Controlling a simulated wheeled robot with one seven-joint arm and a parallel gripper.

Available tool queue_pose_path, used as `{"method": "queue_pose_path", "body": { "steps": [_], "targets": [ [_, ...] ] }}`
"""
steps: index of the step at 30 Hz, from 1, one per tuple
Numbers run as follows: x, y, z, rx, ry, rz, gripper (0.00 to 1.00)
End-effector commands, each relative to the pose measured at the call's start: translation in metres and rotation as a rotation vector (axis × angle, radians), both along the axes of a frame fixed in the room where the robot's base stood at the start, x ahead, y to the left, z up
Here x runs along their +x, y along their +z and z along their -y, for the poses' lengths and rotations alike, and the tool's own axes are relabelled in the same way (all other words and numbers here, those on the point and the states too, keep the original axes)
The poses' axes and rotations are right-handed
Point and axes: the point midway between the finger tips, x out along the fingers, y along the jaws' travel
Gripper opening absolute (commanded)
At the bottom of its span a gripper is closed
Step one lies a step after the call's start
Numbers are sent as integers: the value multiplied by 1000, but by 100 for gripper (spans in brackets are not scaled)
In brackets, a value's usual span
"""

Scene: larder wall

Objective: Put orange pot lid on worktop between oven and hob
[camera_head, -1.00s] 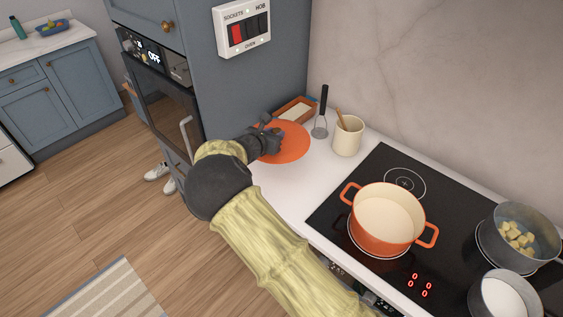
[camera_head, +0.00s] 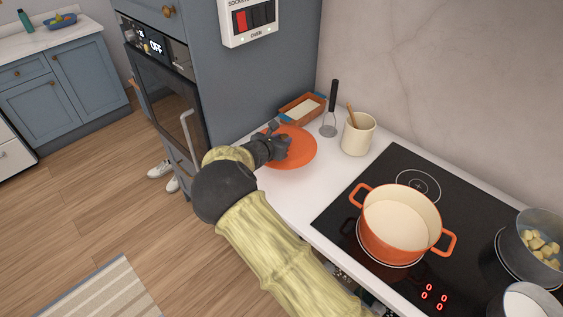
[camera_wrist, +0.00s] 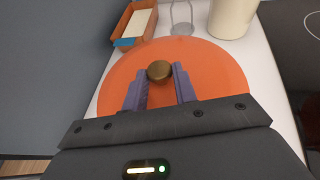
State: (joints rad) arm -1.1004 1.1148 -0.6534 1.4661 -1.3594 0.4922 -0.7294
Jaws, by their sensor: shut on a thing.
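The orange pot lid (camera_head: 299,151) is a round disc over the white worktop (camera_head: 274,189) between the oven and the hob. My gripper (camera_head: 276,140) is shut on the lid's knob. In the wrist view the brass knob (camera_wrist: 159,71) sits between the two finger tips (camera_wrist: 160,82), with the orange disc (camera_wrist: 215,78) spread around it. The lid looks level and close to the worktop; I cannot tell whether it touches it. The oven (camera_head: 165,95) is in the tall blue unit at left. The black hob (camera_head: 345,205) is at right.
An orange loaf dish (camera_head: 302,108) stands behind the lid, against the blue unit. A masher (camera_head: 330,120) and a cream utensil pot (camera_head: 357,135) stand to its right. An open orange pot (camera_head: 400,225) and grey pans (camera_head: 535,250) are on the hob. The worktop in front of the lid is clear.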

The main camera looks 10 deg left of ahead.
Motion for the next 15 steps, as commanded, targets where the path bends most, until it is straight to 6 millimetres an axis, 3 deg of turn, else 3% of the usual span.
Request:
{"method": "queue_pose_path", "body": {
  "steps": [7, 15],
  "targets": [
    [0, -36, -1, -3, 3, 2, 0],
    [-1, -43, -3, 0, 5, 4, 0]
  ]
}}
